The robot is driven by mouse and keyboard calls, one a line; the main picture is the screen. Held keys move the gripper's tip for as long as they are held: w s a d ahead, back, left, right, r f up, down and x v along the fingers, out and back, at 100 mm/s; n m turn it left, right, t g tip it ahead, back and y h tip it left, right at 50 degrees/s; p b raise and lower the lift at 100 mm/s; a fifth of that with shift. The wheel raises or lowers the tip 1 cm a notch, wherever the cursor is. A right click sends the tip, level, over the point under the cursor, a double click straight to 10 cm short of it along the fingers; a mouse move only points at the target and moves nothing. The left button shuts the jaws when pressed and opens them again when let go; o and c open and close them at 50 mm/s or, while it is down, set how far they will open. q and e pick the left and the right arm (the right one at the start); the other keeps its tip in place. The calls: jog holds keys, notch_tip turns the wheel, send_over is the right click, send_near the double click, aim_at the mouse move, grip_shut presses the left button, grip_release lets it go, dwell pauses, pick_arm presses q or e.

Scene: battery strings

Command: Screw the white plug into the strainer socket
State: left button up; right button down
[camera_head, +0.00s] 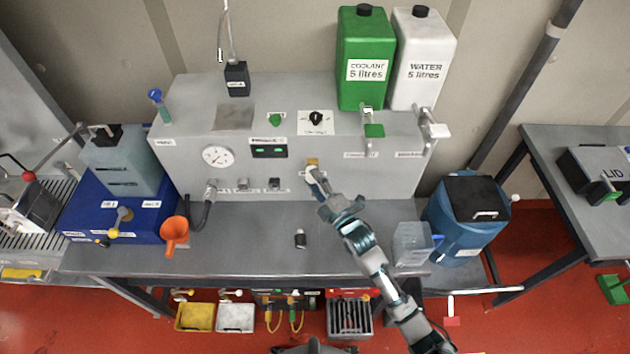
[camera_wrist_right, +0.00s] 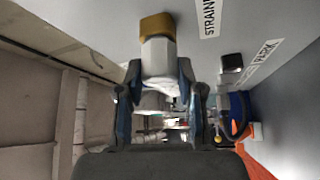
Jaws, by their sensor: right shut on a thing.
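The white plug (camera_head: 311,174) is at the front face of the grey cabinet. It also shows in the right wrist view (camera_wrist_right: 159,58), between the fingers of my right gripper (camera_wrist_right: 160,95). The gripper is shut on it. The brass-coloured strainer socket (camera_wrist_right: 156,26) lies directly beyond the plug and in line with it; it shows in the head view (camera_head: 312,161) just above the plug. The two appear to meet; I cannot tell how deep the plug sits. My right gripper also shows in the head view (camera_head: 318,183). My left gripper is not in view.
A "STRAINER" label (camera_wrist_right: 207,17) and a dark square fitting (camera_wrist_right: 231,62) are beside the socket. On the bench (camera_head: 260,252) stand a small dark cylinder (camera_head: 300,239), an orange funnel (camera_head: 174,232) and a clear jug (camera_head: 412,243). A blue drum (camera_head: 466,222) stands right.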

jog(key=shift+m+t+b, duration=1.1)
jog(key=shift+m+b, duration=0.45)
jog(key=shift+m, duration=0.25)
jog(key=c, duration=0.7)
grip_release()
jog(key=shift+o, duration=0.2)
jog(key=shift+f, duration=0.1)
